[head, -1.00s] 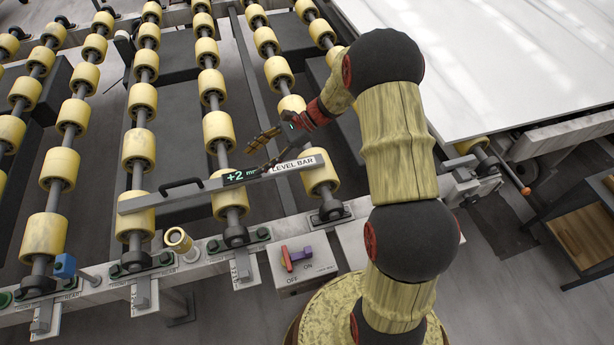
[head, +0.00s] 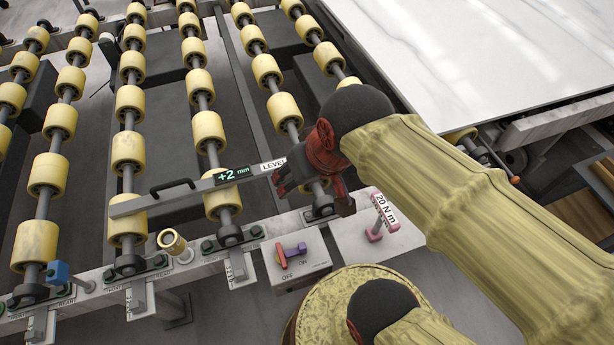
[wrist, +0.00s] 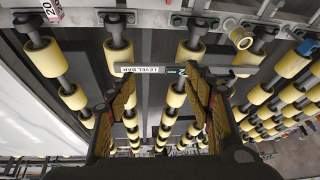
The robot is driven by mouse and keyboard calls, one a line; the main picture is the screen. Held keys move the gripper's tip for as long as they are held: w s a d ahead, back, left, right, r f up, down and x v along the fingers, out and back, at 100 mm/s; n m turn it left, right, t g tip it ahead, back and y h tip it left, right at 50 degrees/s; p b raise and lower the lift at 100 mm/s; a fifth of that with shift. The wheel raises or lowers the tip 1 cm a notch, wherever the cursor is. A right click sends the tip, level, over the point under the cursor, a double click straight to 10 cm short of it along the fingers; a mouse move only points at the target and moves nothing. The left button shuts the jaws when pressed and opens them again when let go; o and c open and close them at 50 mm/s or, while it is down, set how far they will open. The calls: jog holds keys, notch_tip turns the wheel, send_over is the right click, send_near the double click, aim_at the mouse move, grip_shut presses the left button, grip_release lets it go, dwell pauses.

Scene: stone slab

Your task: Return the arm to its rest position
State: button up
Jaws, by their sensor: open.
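My arm, in yellow-green sleeves with dark joints, comes in from the lower right of the head view. My gripper (head: 318,188) is above the front rail, near the right end of the level bar, and covers part of its label. In the wrist view my gripper (wrist: 165,108) shows two separated fingers with tan ribbed pads and nothing between them. The level bar (head: 200,190) lies across the yellow rollers and reads "+2 mm". It also shows in the wrist view (wrist: 150,70), beyond the fingertips. I cannot tell the exact gap between gripper and bar.
A pink-ended tool marked "20 N m" (head: 385,213) stands on the rail's right plate. An OFF/ON switch box (head: 297,257), a brass-coloured cylinder (head: 172,241) and a blue knob (head: 58,272) line the front. A white stone slab (head: 490,50) fills the upper right.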

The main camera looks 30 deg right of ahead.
jog(key=shift+s+d+r+n+t, duration=0.2)
jog(key=shift+s+d+n+t, duration=0.15)
jog(key=shift+s, duration=0.25)
